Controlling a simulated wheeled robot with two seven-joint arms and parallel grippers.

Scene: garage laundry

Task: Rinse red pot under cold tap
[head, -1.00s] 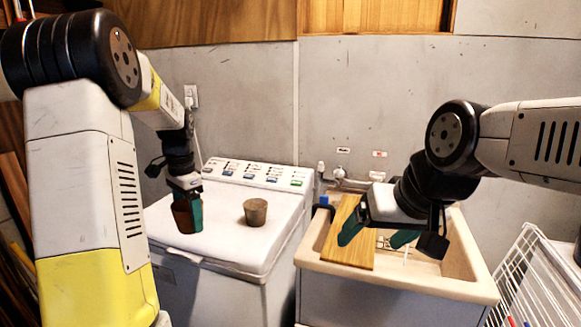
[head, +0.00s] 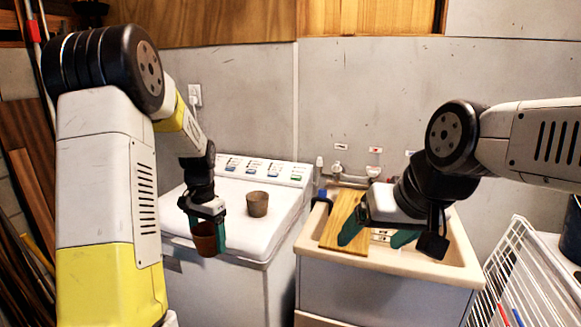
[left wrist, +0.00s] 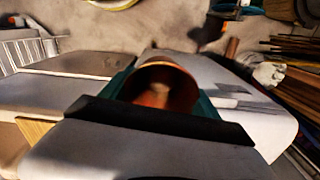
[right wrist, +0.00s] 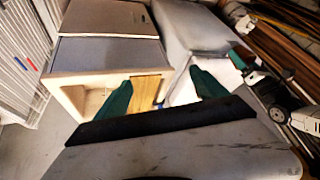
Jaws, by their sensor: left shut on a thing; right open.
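The red pot (head: 205,243), a reddish-brown terracotta cup, is held in my left gripper (head: 209,230) in front of the washing machine's front edge. In the left wrist view the pot (left wrist: 165,82) sits between the green fingers, with its open mouth showing. The tap (head: 348,180) is on the wall behind the sink (head: 440,276), with labels above it; which label means cold is too small to read. My right gripper (head: 378,239) is open and empty above the sink, hiding part of the basin. Its spread fingers also show in the right wrist view (right wrist: 160,92).
A grey-brown pot (head: 257,205) stands on the white washing machine (head: 232,225) lid. A wooden board (head: 340,222) lies across the left part of the sink. A white wire rack (head: 515,275) stands at the right. Wooden planks lean at the far left.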

